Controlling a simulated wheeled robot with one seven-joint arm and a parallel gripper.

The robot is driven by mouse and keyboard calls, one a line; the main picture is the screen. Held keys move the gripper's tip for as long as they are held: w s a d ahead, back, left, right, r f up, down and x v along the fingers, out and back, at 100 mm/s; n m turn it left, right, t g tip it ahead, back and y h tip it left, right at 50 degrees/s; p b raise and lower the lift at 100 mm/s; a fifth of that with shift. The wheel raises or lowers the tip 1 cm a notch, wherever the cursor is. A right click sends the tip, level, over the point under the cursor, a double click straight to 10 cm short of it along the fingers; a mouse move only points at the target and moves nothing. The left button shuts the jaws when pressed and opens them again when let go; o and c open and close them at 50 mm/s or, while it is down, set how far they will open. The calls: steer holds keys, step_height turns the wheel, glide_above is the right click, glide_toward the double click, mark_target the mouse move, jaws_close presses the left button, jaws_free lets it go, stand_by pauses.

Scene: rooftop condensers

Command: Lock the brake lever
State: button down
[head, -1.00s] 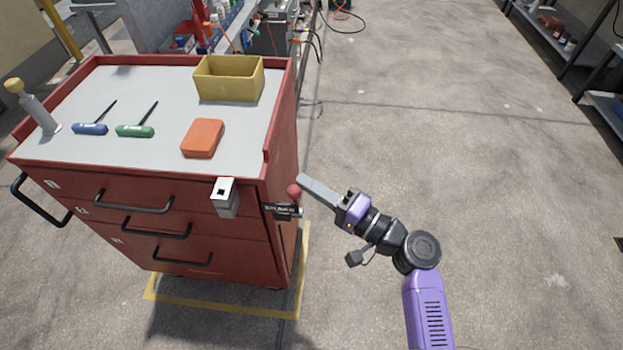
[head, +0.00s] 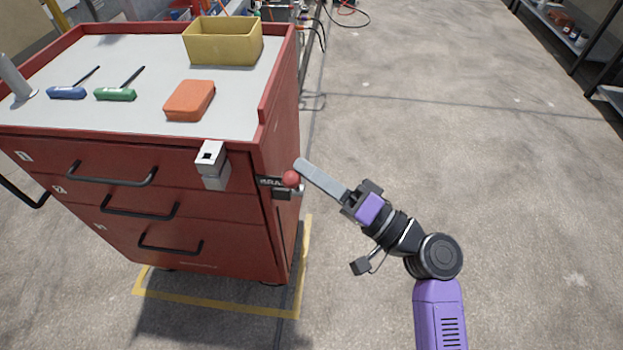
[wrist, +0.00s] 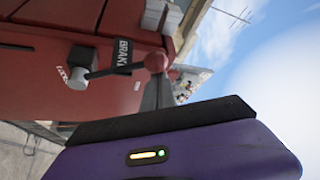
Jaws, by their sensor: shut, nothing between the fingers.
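The brake lever is a dark rod with a red ball knob (head: 291,178) on the right side of the red tool cart, near its front corner. In the wrist view the rod runs from a silver pivot (wrist: 78,79) to the red ball (wrist: 156,62). A black brake label (wrist: 122,56) is behind the rod, and small lettering is printed beside the pivot. My gripper (head: 302,166) is shut and empty, its grey fingers reaching to the ball from the right. The fingertips (wrist: 158,90) meet or nearly meet the ball; I cannot tell whether they touch.
The red cart (head: 215,245) has drawers with black handles and a white-grey latch block (head: 211,165) at its front corner. The floor to the right is clear.

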steer(key=s+f+n+g+y+b, duration=0.1)
steer(key=s+f+n+b, duration=0.4)
steer(key=b, duration=1.5)
steer(key=shift+s+f+g+y, duration=0.3)
steer(key=shift+s+f+y, duration=0.6)
steer(key=shift+s+f, duration=0.75)
steer(key=shift+w+a+f, duration=0.2)
steer(key=shift+w+f, duration=0.05)
steer(key=shift+f, duration=0.3)
